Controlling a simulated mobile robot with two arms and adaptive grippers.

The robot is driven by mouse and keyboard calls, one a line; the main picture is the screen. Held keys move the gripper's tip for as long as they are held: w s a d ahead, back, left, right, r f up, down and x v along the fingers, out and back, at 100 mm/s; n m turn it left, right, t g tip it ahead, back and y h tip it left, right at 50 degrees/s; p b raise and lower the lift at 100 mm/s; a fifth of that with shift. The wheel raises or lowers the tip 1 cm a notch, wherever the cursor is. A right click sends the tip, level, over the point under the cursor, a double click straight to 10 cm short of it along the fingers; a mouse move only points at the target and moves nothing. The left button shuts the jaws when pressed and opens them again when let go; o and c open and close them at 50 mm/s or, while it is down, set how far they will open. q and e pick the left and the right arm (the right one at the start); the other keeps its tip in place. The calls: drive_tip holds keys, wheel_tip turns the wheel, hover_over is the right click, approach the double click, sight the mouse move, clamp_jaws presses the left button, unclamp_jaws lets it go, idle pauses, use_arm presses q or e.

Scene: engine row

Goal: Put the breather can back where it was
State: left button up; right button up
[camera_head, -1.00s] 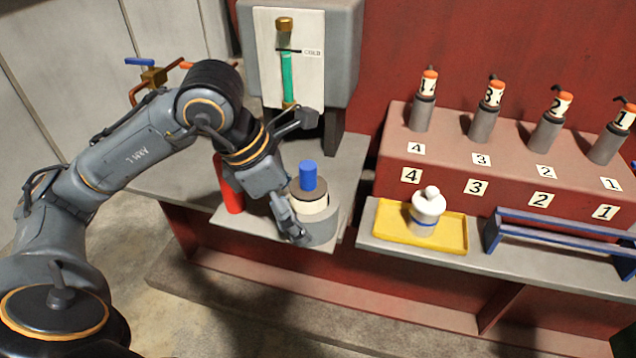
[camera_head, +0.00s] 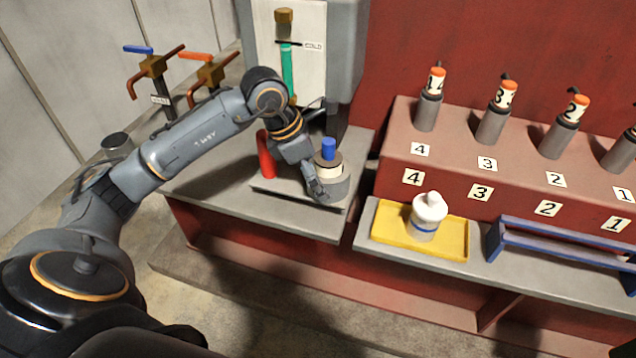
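The can I take to be the breather can (camera_head: 329,171) is a short cylinder with a cream band, a brown top and a blue cap. It stands upright in a wider grey base at the right end of a flat grey plate (camera_head: 282,189). A red cylinder (camera_head: 265,155) stands at the plate's left end. My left gripper (camera_head: 320,192) is at the front left of the can's base, pointing down, and appears shut on it; its far finger is hidden. Whether the plate rests on the grey bench (camera_head: 215,192) or hangs just above it is unclear. My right gripper is out of view.
A grey cabinet with a green sight tube (camera_head: 287,70) stands behind the can. Two valves (camera_head: 153,66) are at the left. To the right are a yellow tray (camera_head: 391,240) with a white bottle (camera_head: 427,217), a blue rack (camera_head: 560,240) and several numbered injectors (camera_head: 493,122).

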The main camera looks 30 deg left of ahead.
use_arm(q)
drive_tip(key=shift+w+a+f, duration=0.15)
drive_tip(key=shift+w+f, duration=0.25)
drive_tip(key=shift+f, duration=0.05)
drive_tip(key=shift+w+a+f, duration=0.1)
drive_tip(key=shift+w+f, duration=0.1)
drive_tip(key=shift+f, duration=0.05)
drive_tip(key=f, duration=0.1)
drive_tip(key=f+p, duration=0.1)
drive_tip(key=f, duration=0.1)
drive_tip(key=shift+w+a+f, duration=0.1)
drive_tip(key=shift+w+f, duration=0.1)
drive_tip(key=shift+f, duration=0.15)
drive_tip(key=o, duration=1.3)
drive_tip(key=shift+f, duration=0.1)
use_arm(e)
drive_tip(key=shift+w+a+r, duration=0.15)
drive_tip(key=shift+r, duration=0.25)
